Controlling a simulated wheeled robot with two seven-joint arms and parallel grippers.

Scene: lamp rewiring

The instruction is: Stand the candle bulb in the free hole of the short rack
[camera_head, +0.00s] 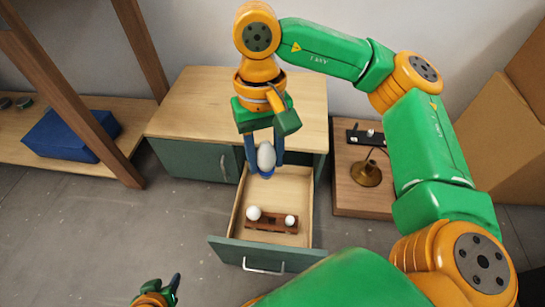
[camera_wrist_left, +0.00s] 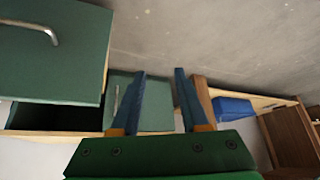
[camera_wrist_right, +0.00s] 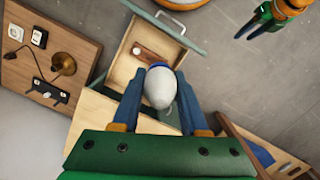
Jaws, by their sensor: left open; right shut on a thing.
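My right gripper (camera_head: 265,170) is shut on the candle bulb (camera_head: 266,157), a pale grey-white bulb held above the open drawer. The bulb also shows between the fingers in the right wrist view (camera_wrist_right: 160,88). The short rack (camera_head: 272,223) is a brown wooden block lying in the drawer, below and nearer than the bulb. A round white bulb (camera_head: 254,213) stands at its left end and a smaller white bulb (camera_head: 290,220) at its right end. The hole between them is too small to make out. My left gripper (camera_wrist_left: 160,75) is open and empty, away from the drawer.
The drawer (camera_head: 234,212) is pulled out from a green cabinet with a wooden top (camera_head: 195,95). On the right, a low wooden surface (camera_head: 345,200) carries a brass lamp base (camera_head: 366,173) and a black strip (camera_head: 360,137). A blue box (camera_head: 65,135) sits on a left shelf.

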